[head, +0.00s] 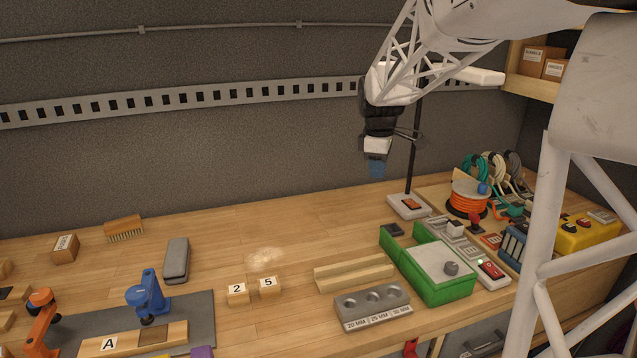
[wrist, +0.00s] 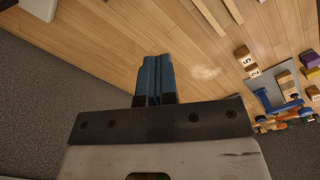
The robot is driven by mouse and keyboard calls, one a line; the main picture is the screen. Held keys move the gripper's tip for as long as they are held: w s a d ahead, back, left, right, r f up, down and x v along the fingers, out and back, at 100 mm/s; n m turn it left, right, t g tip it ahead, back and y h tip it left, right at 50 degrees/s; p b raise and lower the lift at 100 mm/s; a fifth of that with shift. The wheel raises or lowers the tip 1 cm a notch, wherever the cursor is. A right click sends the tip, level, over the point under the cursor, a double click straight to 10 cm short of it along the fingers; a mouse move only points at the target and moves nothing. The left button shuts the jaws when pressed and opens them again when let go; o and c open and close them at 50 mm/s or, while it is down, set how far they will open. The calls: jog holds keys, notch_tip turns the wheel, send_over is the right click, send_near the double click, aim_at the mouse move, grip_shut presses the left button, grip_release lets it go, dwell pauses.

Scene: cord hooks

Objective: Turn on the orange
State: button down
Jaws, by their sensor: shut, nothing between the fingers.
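Several orange or red parts show in the head view. A white lamp base (head: 400,212) at the back carries an orange rocker switch (head: 411,203); whether it is on is too small to tell. A thin black pole (head: 412,150) rises from this base. An orange cord reel (head: 468,203) stands to its right. A grey strip holds a red switch (head: 491,269) with a small green light beside it. My gripper (head: 377,168) hangs in the air left of the pole, with blue fingertips shut and empty. The wrist view shows the shut fingers (wrist: 158,78) above the bench.
A green box with a grey lid (head: 440,264), a wooden rail (head: 353,273) and a grey hole block (head: 371,306) are at front centre. A yellow box (head: 588,235) is at right. Clamps stand at left. The bench's back middle is clear.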

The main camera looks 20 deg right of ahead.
jog(key=w+d+f+n+g, duration=0.1)
jog(key=w+d+f+n, duration=0.3)
jog(key=w+d, duration=0.7)
jog(key=n, duration=0.3)
send_over(412, 203)
notch_tip(412, 203, down, 7)
jog(key=shift+w+r+g+y, duration=0.15)
jog(key=shift+w+g+y, duration=0.15)
jog(key=shift+g, duration=0.1)
jog(key=shift+d, duration=0.1)
jog(key=shift+s+f, duration=0.25)
jog(key=shift+f, duration=1.4)
jog(key=shift+s+f, duration=0.25)
jog(key=shift+f, duration=1.4)
jog(key=shift+s+f, duration=0.25)
jog(key=shift+f, duration=1.4)
jog(key=shift+f, duration=0.1)
jog(key=shift+f+t, duration=0.1)
jog(key=shift+t, duration=0.2)
jog(key=shift+w, duration=0.15)
jog(key=shift+w+r, duration=0.3)
jog(key=shift+w, duration=0.15)
